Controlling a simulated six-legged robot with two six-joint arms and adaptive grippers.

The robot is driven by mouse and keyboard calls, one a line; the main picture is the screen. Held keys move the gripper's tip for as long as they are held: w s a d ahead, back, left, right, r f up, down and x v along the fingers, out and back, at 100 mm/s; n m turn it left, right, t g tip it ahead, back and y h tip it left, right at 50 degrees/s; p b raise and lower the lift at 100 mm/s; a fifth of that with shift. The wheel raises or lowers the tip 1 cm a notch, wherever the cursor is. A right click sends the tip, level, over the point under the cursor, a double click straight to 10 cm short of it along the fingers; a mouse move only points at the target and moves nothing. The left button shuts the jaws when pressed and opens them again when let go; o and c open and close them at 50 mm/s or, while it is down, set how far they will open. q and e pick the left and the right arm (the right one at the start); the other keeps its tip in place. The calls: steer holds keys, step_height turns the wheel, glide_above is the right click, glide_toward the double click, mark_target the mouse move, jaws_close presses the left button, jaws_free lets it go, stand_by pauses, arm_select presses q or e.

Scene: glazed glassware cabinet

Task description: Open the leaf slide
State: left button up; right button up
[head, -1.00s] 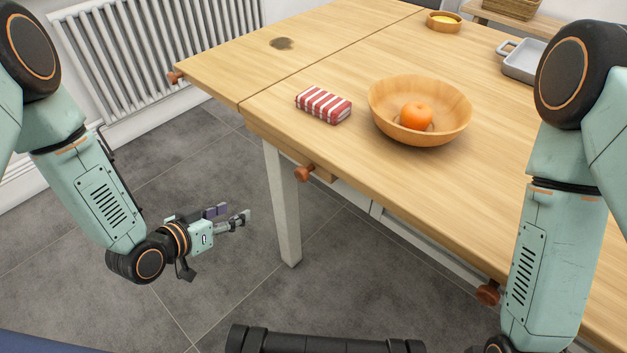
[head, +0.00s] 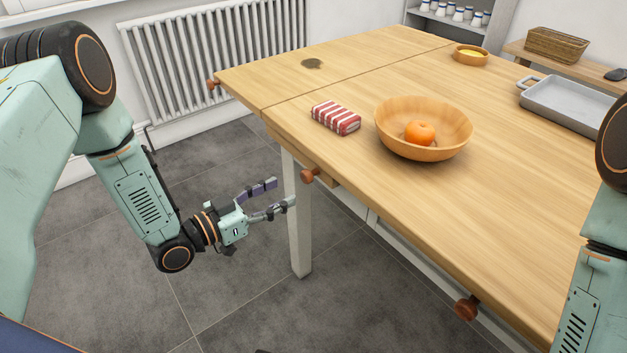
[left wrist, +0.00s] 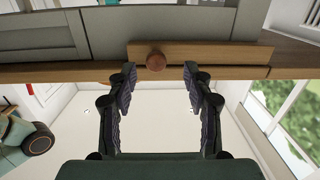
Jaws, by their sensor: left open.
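The wooden table (head: 400,190) has a round brown knob (head: 309,175) on the front of a leaf slide (head: 330,178), a wooden bar under its edge. My left gripper (head: 284,192) is open and empty, below and left of this knob in the head view. In the left wrist view, the knob (left wrist: 155,62) shows between the two fingertips (left wrist: 159,74), beyond them, with the slide's bar (left wrist: 215,53) behind it. I see no contact between fingers and knob. My right gripper is out of view; only part of the right arm shows.
Two more knobs, one at the table's left end (head: 213,84) and one at its near right (head: 465,306), stick out. A wooden bowl (head: 440,120) with an orange and a striped cloth (head: 336,117) lie on top. A table leg (head: 299,225) stands beside my gripper.

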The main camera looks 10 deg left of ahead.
mark_target(303, 177)
arm_select(q)
steer(key=shift+m+h, duration=0.3)
steer(key=b+x, duration=0.1)
steer(key=x, duration=0.2)
steer(key=r+b+x, duration=0.1)
steer(key=x, duration=0.2)
steer(key=shift+w+d+r, duration=0.2)
steer(key=shift+d, duration=0.25)
steer(key=shift+w+d+b, duration=0.3)
steer(key=shift+w+b, duration=0.05)
steer(key=shift+w, duration=0.1)
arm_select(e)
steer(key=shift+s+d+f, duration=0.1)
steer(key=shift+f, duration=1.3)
arm_select(q)
steer(key=shift+r, duration=0.1)
jaws_close()
